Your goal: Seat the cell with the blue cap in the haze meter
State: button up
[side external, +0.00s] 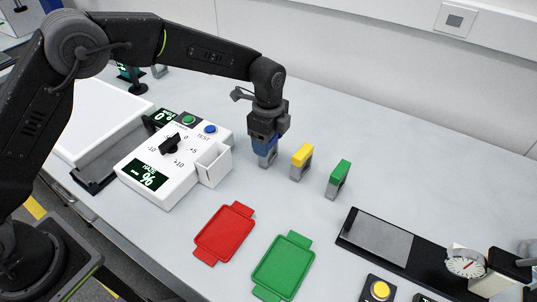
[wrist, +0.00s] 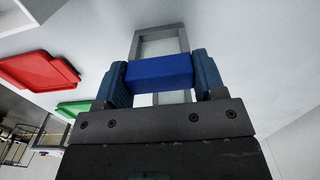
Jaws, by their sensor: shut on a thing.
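The cell with the blue cap (side external: 267,157) is upright at the left end of a row of cells, right of the haze meter. My gripper (side external: 264,140) comes down from above and is shut on its blue cap. I cannot tell whether the cell's foot touches the bench. In the wrist view the blue cap (wrist: 160,73) sits between the two fingers, with the clear, grey-framed cell body beyond it. The white haze meter (side external: 138,163) has a dial, a display and an open-topped holder (side external: 214,164) on its right side. The holder's inside is mostly hidden.
A yellow-capped cell (side external: 301,161) and a green-capped cell (side external: 338,179) stand to the right. A red tray (side external: 224,233) and a green tray (side external: 284,266) lie in front. A black-based instrument (side external: 376,236) is at right. Bare bench separates the cell from the holder.

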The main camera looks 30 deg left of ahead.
jog(key=shift+c, duration=1.3)
jog(key=shift+r, duration=0.1)
jog(key=shift+r, duration=0.5)
jog(key=r, duration=0.2)
jog(key=a+r, duration=0.1)
jog(key=shift+r, duration=0.35)
jog(key=s+a+r, duration=0.2)
jog(key=a+r, duration=0.4)
jog(key=a, duration=0.4)
jog(key=s+a+r, duration=0.3)
jog(key=s+a, duration=0.6)
jog(key=s, duration=0.2)
jog(key=shift+w+d+f, duration=0.4)
jog(key=shift+d+f, duration=1.35)
jog(key=shift+d, duration=0.15)
jog(key=shift+w+d+f, duration=0.35)
jog(key=shift+d+f, duration=1.45)
jog(key=shift+d, duration=0.15)
jog(key=shift+w+d+f, duration=0.4)
jog(key=shift+d+f, duration=1.35)
jog(key=shift+d, duration=0.15)
